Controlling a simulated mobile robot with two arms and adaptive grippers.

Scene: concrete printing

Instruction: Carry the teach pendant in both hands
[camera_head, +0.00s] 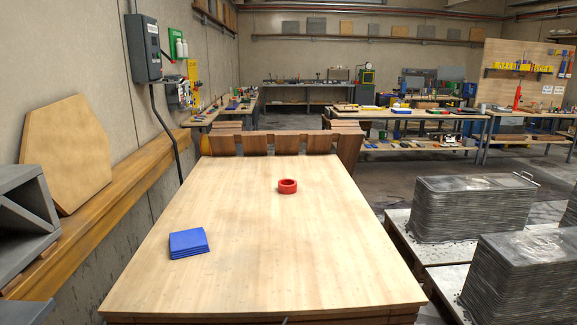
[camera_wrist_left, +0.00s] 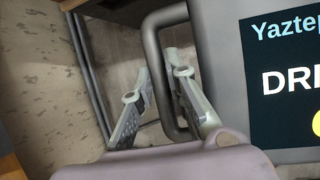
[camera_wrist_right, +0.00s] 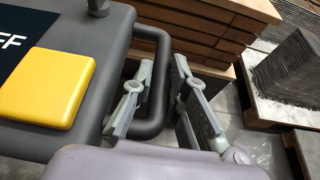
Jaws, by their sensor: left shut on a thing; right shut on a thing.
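The teach pendant is a grey, thick-edged panel with a dark screen and a loop handle at each side. In the left wrist view, the pendant (camera_wrist_left: 220,60) fills the right side, with part of its screen lettering showing. My left gripper (camera_wrist_left: 162,78) is shut on its handle, one finger on each side of the bar. In the right wrist view, the pendant (camera_wrist_right: 112,45) is at the left, with a large yellow button (camera_wrist_right: 55,88). My right gripper (camera_wrist_right: 161,75) is shut on the other handle. The head view shows neither gripper and no clear view of the pendant.
A wooden table (camera_head: 260,250) lies ahead, with a blue folded stack (camera_head: 188,243) and a red ring (camera_head: 288,186) on it; most of its top is bare. Stacked grey slabs (camera_head: 470,208) stand on the right. A wall with a wooden ledge (camera_head: 130,185) runs along the left.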

